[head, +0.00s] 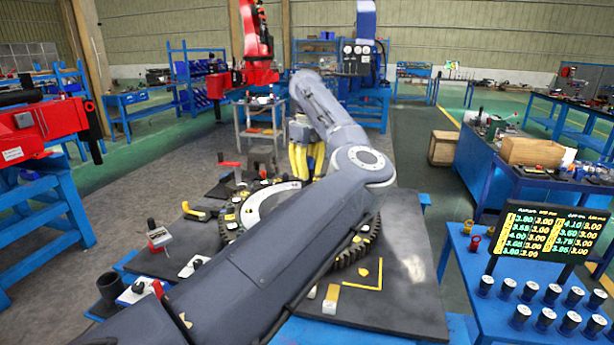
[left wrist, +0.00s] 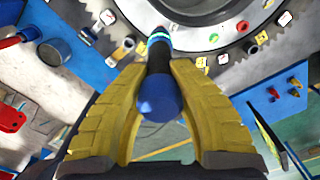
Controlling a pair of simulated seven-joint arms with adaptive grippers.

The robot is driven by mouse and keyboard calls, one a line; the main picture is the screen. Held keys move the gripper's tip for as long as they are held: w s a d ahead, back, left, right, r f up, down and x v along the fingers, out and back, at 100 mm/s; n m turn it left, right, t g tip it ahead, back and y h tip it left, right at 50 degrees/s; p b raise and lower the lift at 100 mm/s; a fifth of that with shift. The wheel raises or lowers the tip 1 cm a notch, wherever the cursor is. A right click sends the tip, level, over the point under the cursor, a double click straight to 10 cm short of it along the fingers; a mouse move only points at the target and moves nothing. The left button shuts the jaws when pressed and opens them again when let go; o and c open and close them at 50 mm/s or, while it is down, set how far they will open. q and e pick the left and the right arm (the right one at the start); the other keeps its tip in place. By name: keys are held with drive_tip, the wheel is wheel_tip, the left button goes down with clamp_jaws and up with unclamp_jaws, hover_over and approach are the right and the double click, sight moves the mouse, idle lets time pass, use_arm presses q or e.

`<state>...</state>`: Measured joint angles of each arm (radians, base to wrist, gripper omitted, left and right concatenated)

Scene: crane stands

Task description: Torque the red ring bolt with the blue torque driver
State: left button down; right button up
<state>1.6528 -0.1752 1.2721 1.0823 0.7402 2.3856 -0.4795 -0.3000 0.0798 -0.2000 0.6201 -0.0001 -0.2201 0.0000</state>
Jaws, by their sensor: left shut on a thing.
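My left gripper (head: 306,168) has yellow fingers and is over the far side of the large dark toothed ring (head: 346,256). In the left wrist view, my left gripper (left wrist: 158,66) is shut on the blue torque driver (left wrist: 158,98), which has a blue rounded end, a dark body and a teal band. The driver's far end points at the ring's rim (left wrist: 190,48); whether it touches a bolt is hidden. A small red-marked piece (left wrist: 243,26), possibly the red ring bolt, sits on the ring right of the driver. My right gripper is not in view.
My left arm covers much of the ring and the dark table top (head: 400,290). A display (head: 545,232) with green and yellow figures stands at right, behind several dark cylinders (head: 545,318). Hand tools and small blocks lie around the ring. A red arm (head: 40,128) stands at left.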

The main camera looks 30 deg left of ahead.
use_arm(q)
drive_tip(key=shift+r, duration=1.4)
